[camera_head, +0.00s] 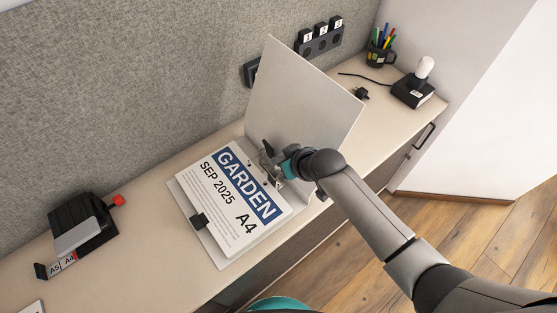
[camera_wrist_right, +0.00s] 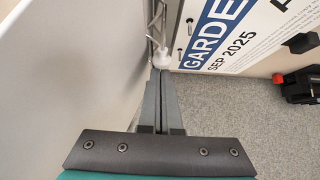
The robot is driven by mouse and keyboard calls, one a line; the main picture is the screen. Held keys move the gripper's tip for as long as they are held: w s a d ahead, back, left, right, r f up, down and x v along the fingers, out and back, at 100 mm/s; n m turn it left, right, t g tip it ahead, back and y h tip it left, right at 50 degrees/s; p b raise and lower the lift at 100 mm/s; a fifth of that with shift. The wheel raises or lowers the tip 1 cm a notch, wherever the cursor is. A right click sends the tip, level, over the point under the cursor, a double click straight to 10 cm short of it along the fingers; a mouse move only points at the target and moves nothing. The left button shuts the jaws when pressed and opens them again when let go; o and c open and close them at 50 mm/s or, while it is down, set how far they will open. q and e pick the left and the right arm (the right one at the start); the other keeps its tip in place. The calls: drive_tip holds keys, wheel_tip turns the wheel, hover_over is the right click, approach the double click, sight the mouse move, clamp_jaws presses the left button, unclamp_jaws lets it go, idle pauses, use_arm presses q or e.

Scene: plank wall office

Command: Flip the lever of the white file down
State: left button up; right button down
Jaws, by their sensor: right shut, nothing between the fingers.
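The white file (camera_head: 304,92) lies open on the desk, its cover standing up and its paper stack (camera_head: 232,190) reading GARDEN, SEP 2025, A4. The sheet also shows in the right wrist view (camera_wrist_right: 250,42). The file's metal lever mechanism (camera_head: 270,168) sits by the spine, with a dark part standing up beside it; my gripper partly hides it. My right gripper (camera_head: 284,170) is at the mechanism. In the wrist view its fingers (camera_wrist_right: 161,72) are shut and empty, tips at a pale rounded lever end (camera_wrist_right: 160,58). Contact is hard to tell. My left gripper is not in view.
A black clip (camera_head: 199,220) holds the sheets' edge. A black hole punch (camera_head: 82,225) stands at the left. A pen cup (camera_head: 380,48), a black device with a white knob (camera_head: 415,85) and wall sockets (camera_head: 320,40) are at the back right.

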drive_tip(key=shift+w+a+f, duration=0.1)
drive_tip(key=shift+w+f, duration=0.1)
drive_tip(key=shift+s, duration=0.15)
idle(0.3)
